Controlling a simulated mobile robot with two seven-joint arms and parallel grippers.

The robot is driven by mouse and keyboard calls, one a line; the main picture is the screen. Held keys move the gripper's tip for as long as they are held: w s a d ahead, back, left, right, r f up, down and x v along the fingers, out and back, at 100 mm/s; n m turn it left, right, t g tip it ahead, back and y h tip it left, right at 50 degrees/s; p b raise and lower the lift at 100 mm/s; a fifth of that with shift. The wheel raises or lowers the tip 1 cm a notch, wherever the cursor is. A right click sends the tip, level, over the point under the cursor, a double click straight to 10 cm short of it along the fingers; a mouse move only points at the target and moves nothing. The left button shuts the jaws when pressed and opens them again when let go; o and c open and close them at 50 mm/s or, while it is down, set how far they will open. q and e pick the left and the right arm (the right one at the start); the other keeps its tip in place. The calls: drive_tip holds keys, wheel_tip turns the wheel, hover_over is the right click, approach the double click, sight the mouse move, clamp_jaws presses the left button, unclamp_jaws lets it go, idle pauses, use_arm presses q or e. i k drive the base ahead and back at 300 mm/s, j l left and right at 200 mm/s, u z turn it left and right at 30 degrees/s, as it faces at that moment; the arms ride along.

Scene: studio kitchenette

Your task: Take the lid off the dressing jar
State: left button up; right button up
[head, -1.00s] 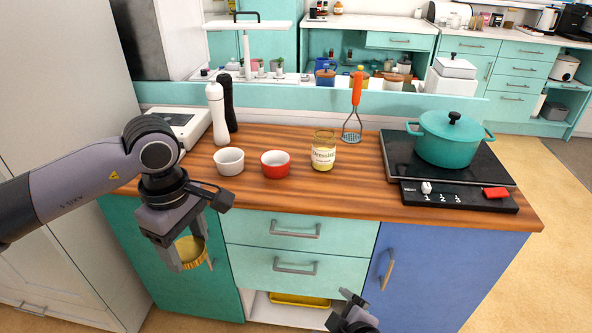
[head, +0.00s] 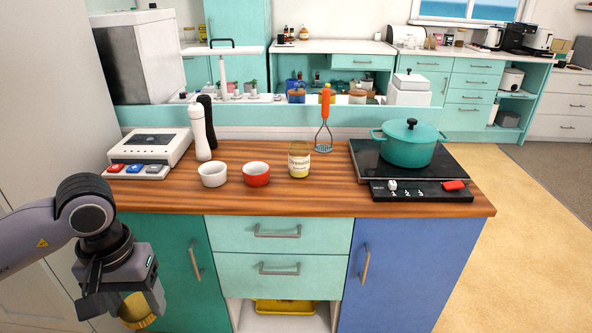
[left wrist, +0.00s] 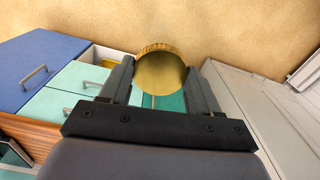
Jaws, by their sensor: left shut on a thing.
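The dressing jar (head: 299,161) stands upright on the wooden counter, to the right of the red bowl. Its top shows no lid, and its label faces me. My left gripper (head: 136,305) is shut on the round gold lid (head: 137,311), low in front of the teal cabinet door and well away from the jar. In the left wrist view the gold lid (left wrist: 161,72) sits between the two fingers of my left gripper (left wrist: 158,85). My right gripper is not in view.
A teal pot (head: 408,145) sits on the black hob (head: 365,160). The counter's front middle is clear.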

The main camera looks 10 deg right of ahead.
sight(298, 150)
drive_tip(key=z, duration=1.05)
drive_tip(key=i+j+z, duration=0.25)
drive_tip(key=i+j, duration=0.15)
drive_tip(key=i, duration=0.2)
drive_tip(key=i+j, duration=0.5)
drive_tip(key=i, duration=0.1)
